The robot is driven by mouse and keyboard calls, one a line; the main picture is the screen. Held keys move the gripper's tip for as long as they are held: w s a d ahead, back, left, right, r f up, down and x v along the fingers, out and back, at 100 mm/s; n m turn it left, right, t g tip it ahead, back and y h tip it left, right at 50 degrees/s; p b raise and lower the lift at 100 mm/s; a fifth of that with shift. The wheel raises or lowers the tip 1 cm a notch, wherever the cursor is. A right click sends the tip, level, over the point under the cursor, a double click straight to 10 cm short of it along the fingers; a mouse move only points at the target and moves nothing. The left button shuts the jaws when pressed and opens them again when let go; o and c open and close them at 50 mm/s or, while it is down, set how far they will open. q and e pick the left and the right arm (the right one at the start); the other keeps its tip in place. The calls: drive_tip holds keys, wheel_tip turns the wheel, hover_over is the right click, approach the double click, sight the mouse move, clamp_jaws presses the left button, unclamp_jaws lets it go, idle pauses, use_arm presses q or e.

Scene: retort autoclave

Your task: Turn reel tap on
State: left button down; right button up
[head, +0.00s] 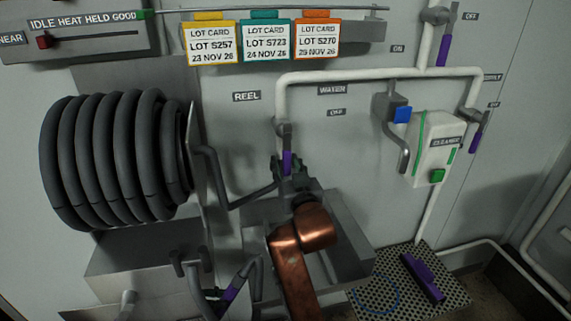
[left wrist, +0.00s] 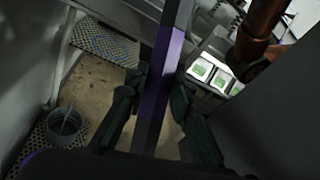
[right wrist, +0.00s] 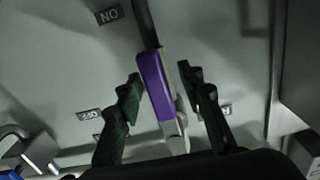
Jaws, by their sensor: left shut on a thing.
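The reel tap's purple lever handle (head: 287,161) hangs down from its valve on the white pipe, below and right of the REEL label (head: 246,97). My right gripper (head: 288,172) is at the handle in the head view. In the right wrist view the purple handle (right wrist: 156,86) lies between the fingers of my right gripper (right wrist: 160,82), which stand apart on both sides; I cannot tell whether they touch it. My left gripper (left wrist: 156,98) is shut on a dark bar with a purple section (left wrist: 164,70). A similar purple-gripped piece (head: 231,292) shows low in the head view.
The coiled hose reel (head: 110,160) stands at the left. A white CLEANER box (head: 432,145) and other purple levers (head: 443,50) are on the wall at the right. A perforated shelf (head: 385,292) is low right. A bucket (left wrist: 67,127) shows in the left wrist view.

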drive_tip(key=shift+r, duration=0.1)
drive_tip(key=v, duration=1.2)
